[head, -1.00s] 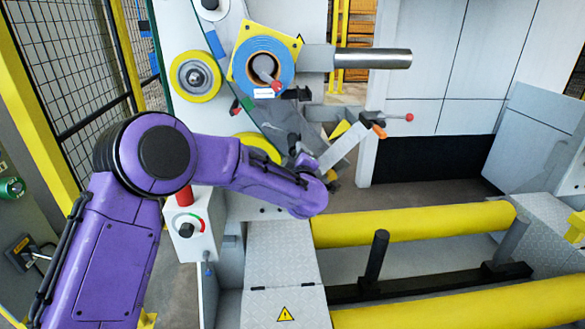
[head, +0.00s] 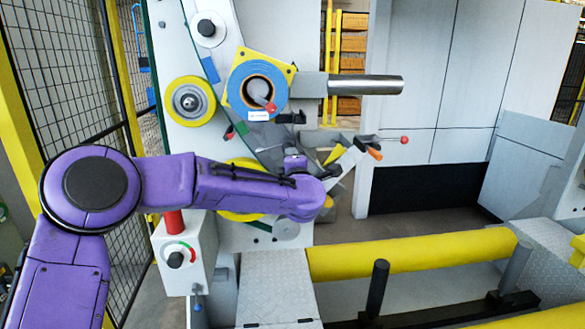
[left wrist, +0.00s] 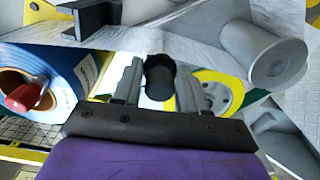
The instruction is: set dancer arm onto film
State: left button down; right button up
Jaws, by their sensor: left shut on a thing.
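My left gripper (left wrist: 158,88) is shut on a black cylindrical grip (left wrist: 159,72), which I take to be the dancer arm's handle. A grey roller (left wrist: 268,55) lies to the right of it in the left wrist view. In the head view my purple left arm reaches across to the lower machine face, and its wrist hides most of the gripper and the grip. The film roll (head: 240,82), blue-edged on a brown core, sits above; it also shows at the left of the wrist view (left wrist: 62,62). Whether the dancer arm touches the film cannot be told. My right gripper is not in view.
A lever with an orange tip (head: 375,153) and a red knob (head: 404,139) stand just right of my wrist. A steel bar (head: 365,85) juts out above. A control box (head: 183,258) and yellow roller (head: 410,252) lie below. Mesh fence (head: 85,95) stands left.

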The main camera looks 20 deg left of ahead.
pick_arm(q)
jog(key=shift+r, duration=0.2)
jog(key=c, duration=0.8)
grip_release()
jog(key=shift+c, duration=0.2)
jog(key=shift+w+f, duration=0.1)
jog(key=b+v, duration=0.3)
jog(key=v, duration=0.7)
jog(key=shift+d+f, duration=0.1)
jog(key=shift+d, duration=0.1)
